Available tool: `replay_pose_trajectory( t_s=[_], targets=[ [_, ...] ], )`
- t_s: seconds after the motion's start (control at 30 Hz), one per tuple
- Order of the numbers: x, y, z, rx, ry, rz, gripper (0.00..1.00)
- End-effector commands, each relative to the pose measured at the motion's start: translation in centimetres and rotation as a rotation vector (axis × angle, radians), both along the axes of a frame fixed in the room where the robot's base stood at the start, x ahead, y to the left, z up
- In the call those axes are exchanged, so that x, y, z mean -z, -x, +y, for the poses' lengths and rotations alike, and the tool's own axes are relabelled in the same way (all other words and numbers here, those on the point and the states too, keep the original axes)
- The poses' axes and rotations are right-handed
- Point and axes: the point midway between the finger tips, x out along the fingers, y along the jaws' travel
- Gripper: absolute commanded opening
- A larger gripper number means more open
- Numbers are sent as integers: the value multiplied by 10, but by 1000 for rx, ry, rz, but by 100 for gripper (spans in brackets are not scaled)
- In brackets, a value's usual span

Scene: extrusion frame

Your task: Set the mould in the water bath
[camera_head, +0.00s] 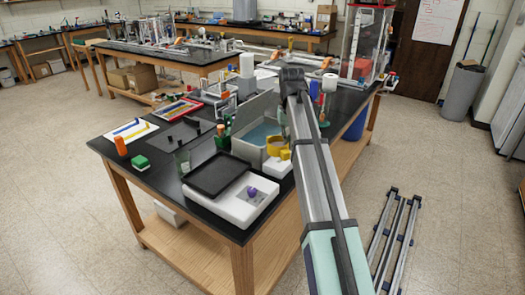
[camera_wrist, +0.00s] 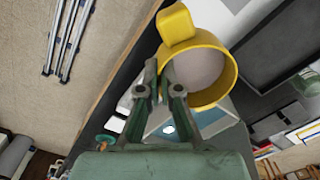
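The yellow mould (camera_head: 277,146) is a round ring with a blocky tab and a pale grey inside. In the head view it shows at the front right corner of the grey water bath (camera_head: 240,154), which holds blue water. In the wrist view the mould (camera_wrist: 228,82) is large and close, with its tab at upper left. My gripper (camera_wrist: 158,70) has its fingertips close together at the mould's left rim. Whether they close on the rim cannot be made out. The bath's blue water (camera_wrist: 168,129) shows behind the fingers. My arm hides the gripper in the head view.
A white box (camera_head: 240,210) with a dark tray (camera_head: 216,174) stands at the front of the black table, left of the mould. A green block (camera_head: 140,162) and orange bottle (camera_head: 120,146) are at the left edge. Metal rails (camera_head: 390,240) lie on the floor at right.

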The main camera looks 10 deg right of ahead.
Motion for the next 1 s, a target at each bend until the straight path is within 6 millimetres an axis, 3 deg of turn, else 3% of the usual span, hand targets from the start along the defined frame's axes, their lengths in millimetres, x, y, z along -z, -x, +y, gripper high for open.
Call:
replay_pose_trajectory(
  t_s=[0.27,0.5,0.8,1.0],
  targets=[
    [25,-35,-50,246,0,2,0],
    [38,-67,-87,595,1,-2,0],
    [34,-86,-96,949,-1,-11,0],
    [34,-89,-94,1054,-2,-14,0]
  ],
)
